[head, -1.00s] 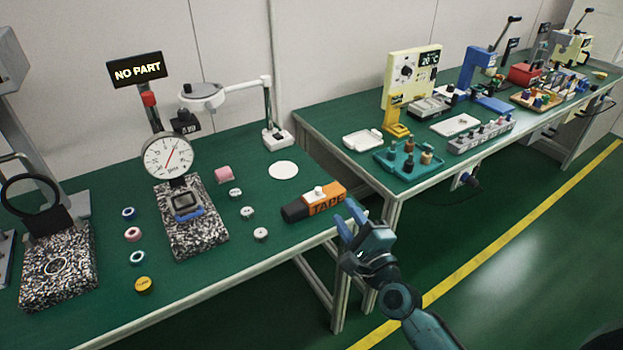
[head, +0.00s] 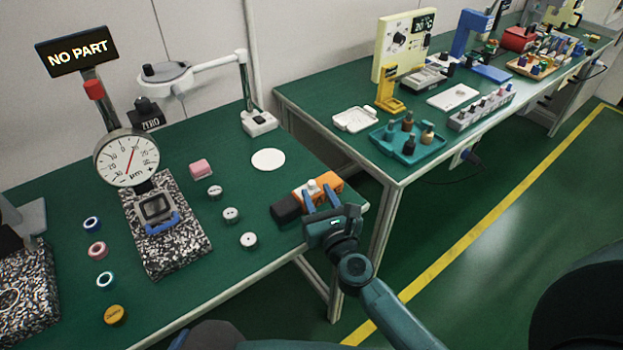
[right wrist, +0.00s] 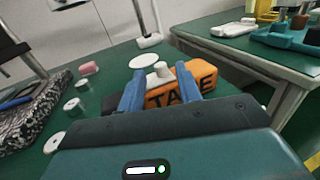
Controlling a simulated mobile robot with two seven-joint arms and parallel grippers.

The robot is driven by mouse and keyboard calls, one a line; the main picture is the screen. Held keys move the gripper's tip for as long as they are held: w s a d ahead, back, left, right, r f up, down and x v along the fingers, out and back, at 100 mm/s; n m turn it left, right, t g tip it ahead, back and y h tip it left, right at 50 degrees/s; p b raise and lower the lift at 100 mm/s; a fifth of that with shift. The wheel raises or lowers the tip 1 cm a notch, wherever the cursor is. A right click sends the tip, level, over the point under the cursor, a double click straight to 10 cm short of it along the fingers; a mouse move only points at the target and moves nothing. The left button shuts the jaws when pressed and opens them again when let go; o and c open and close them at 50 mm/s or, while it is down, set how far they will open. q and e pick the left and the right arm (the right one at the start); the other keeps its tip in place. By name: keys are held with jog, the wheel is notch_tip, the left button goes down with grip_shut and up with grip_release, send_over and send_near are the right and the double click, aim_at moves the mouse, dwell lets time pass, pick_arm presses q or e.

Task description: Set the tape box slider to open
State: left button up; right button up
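The tape box (head: 330,188) is an orange block with a black end, lying near the front right corner of the near bench. A white slider knob (right wrist: 160,73) stands on its top; it also shows in the head view (head: 316,187). My right gripper (right wrist: 160,88) is open, its two blue fingers apart at the box with the knob between their tips. I cannot tell whether a finger touches the knob. The fingers and palm hide part of the box. Of my left arm, only dark parts and a blue piece show at the bottom edge of the head view; its fingers are unclear.
A white disc (head: 268,159) lies behind the box. Several small grey weights (head: 231,215) and a pink block (head: 201,169) lie left of it. A dial gauge (head: 127,160) stands on a speckled base farther left. A second bench with a teal tray (head: 392,151) stands right, across a gap.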

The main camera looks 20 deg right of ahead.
aim_at(313, 185)
jog(key=shift+w+a, duration=0.1)
jog(key=shift+w, duration=2.25)
grip_shut()
